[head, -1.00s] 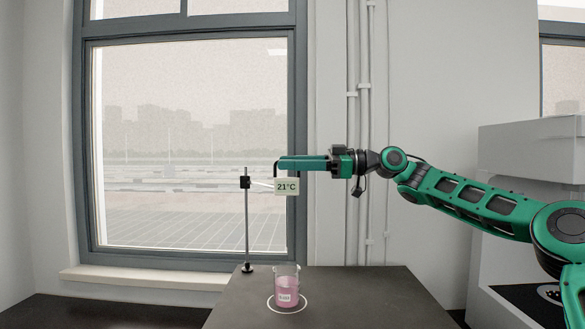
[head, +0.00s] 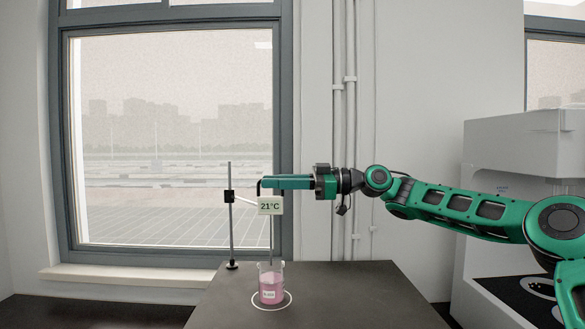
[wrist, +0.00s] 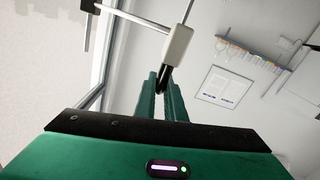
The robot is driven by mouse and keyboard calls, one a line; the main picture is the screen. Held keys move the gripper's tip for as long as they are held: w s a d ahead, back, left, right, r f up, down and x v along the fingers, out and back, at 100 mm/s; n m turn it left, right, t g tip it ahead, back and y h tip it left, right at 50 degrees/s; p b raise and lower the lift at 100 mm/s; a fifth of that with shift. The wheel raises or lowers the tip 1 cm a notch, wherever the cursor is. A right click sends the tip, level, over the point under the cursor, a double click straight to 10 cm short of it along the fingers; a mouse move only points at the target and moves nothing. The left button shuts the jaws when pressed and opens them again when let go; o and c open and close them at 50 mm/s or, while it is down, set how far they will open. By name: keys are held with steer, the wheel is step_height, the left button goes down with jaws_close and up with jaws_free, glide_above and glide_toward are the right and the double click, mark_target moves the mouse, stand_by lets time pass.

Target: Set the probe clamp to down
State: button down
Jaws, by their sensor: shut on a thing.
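The probe clamp (head: 229,197) is a small black block on a thin upright stand (head: 231,235), below the rod's top. A white arm joins it to a box (head: 270,206) reading 21°C. A thin probe hangs from the box toward a beaker (head: 270,288) of pink liquid; I cannot tell whether its tip is in the liquid. My green gripper (head: 268,183) points left just above the box. In the wrist view its fingers (wrist: 160,97) are shut on a black handle (wrist: 165,76) fixed to the white box.
The beaker stands in a white ring on the dark bench (head: 340,295). A window (head: 165,140) and sill are behind the stand. A large white machine (head: 505,200) stands at the right. The bench right of the beaker is clear.

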mark_target(279, 214)
steer(key=f, duration=0.7)
steer(key=shift+w+d+f, duration=0.15)
steer(key=shift+w+f, duration=0.1)
steer(key=shift+w, duration=0.05)
steer(key=c, duration=1.9)
jaws_free()
steer(key=shift+w+f, duration=0.1)
steer(key=shift+d, duration=0.25)
steer(key=d, duration=1)
steer(key=shift+w, duration=0.15)
steer(key=shift+d, duration=0.1)
